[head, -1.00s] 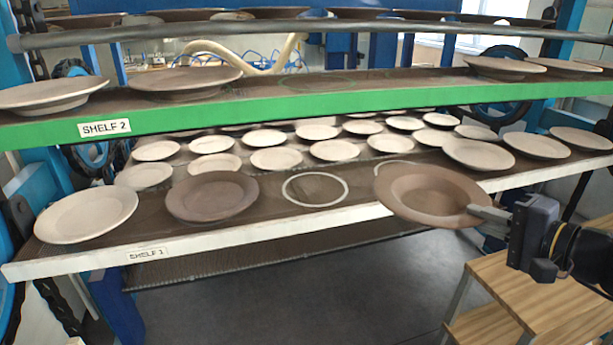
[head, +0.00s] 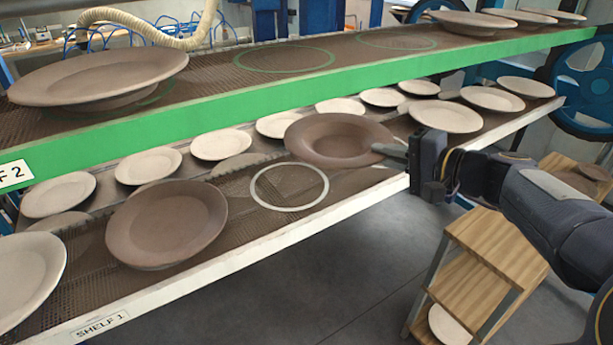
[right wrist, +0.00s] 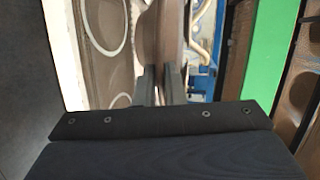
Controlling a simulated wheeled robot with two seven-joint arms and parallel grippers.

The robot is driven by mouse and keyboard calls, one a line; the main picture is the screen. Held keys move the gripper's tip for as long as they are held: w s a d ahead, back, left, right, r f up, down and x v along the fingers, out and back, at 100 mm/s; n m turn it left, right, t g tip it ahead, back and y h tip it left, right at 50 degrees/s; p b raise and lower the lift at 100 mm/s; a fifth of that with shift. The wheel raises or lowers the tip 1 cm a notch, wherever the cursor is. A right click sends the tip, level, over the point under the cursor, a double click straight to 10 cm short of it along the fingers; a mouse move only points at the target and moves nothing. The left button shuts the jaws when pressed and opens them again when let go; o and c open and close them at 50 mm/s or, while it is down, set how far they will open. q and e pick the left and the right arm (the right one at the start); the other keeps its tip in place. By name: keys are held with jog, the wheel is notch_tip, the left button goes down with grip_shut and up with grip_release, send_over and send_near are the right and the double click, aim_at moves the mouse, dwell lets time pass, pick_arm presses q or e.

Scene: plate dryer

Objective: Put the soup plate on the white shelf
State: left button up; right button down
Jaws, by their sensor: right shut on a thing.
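My right gripper (head: 398,153) is shut on the rim of a brown soup plate (head: 330,138) and holds it roughly level. In the head view the plate appears over the white-edged shelf (head: 240,246), labelled Shelf 1, just behind an empty white ring (head: 290,187). I cannot tell how high it is above the shelf. In the right wrist view the plate (right wrist: 168,35) shows edge-on between the fingers (right wrist: 160,85), with part of a white ring (right wrist: 105,25) to its left. My left gripper is not in view.
Another brown plate (head: 168,222) sits left of the ring. Several pale plates line the shelf, including one to the right (head: 446,116). A wooden stand (head: 492,245) is at the lower right.

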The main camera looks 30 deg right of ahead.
aim_at(356, 154)
jog(key=x, duration=0.3)
jog(key=f+p+x, duration=0.1)
jog(key=x, duration=0.2)
jog(key=shift+w+a+f, duration=0.1)
jog(key=shift+w+a, duration=0.1)
jog(key=w+f, duration=0.1)
jog(key=f, duration=0.1)
jog(key=w+a+f, duration=0.1)
jog(key=w+f, duration=0.1)
jog(key=w+a+f, duration=0.1)
jog(key=f, duration=0.1)
jog(key=shift+w, duration=0.4)
notch_tip(356, 154, down, 3)
jog(key=shift+w+f+p, duration=0.15)
jog(key=shift+w+p, duration=0.05)
jog(key=shift+p, duration=0.5)
jog(key=shift+s, duration=0.1)
jog(key=shift+f, duration=0.1)
jog(key=c, duration=1.9)
grip_release()
jog(key=shift+f, duration=0.1)
jog(key=o, duration=0.4)
